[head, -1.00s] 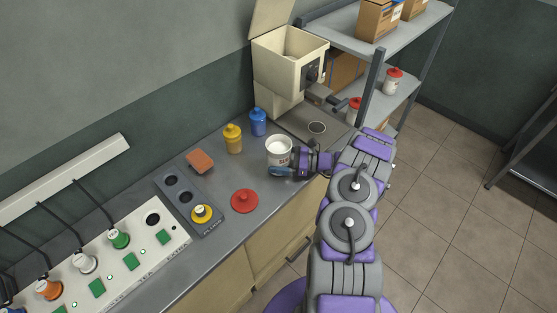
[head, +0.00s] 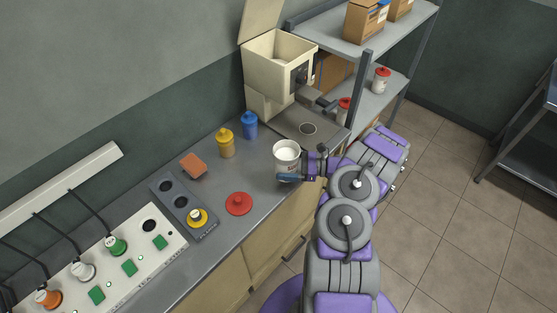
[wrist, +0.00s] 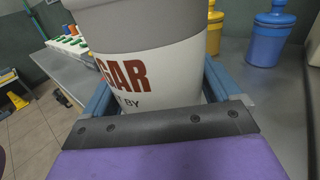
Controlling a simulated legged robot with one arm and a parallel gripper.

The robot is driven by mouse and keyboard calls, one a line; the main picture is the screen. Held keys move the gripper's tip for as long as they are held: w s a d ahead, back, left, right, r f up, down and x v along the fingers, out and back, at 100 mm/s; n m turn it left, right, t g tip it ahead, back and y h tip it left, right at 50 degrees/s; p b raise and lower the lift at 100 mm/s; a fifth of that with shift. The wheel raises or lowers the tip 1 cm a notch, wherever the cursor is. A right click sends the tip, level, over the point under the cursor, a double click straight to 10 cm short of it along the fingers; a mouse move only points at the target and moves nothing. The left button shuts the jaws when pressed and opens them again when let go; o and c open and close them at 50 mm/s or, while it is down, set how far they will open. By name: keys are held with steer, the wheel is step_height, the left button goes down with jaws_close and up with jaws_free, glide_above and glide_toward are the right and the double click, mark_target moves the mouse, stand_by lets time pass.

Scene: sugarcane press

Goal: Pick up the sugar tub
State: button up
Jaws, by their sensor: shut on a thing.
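The sugar tub (head: 286,153) is a white, open-topped tub with white contents, near the front edge of the counter in the head view. In the wrist view the tub (wrist: 150,75) fills the middle, with red "GAR" lettering on its side and a grey band at its top. My gripper (head: 289,178) is shut on the tub, with its blue fingers (wrist: 98,112) on both sides of it. The tub looks upright. Its red lid (head: 239,203) lies apart on the counter to the left.
Yellow (head: 225,143) and blue (head: 250,125) jars stand behind the tub. A brown sponge-like block (head: 194,166), a grey holder (head: 180,200) and a button panel (head: 110,260) are to the left.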

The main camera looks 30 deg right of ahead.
steer(key=s+d+r+p, duration=0.1)
steer(key=s+d, duration=0.3)
steer(key=s, duration=0.4)
steer(key=shift+s+p, duration=0.2)
steer(key=shift+p, duration=0.2)
stand_by(0.4)
stand_by(0.4)
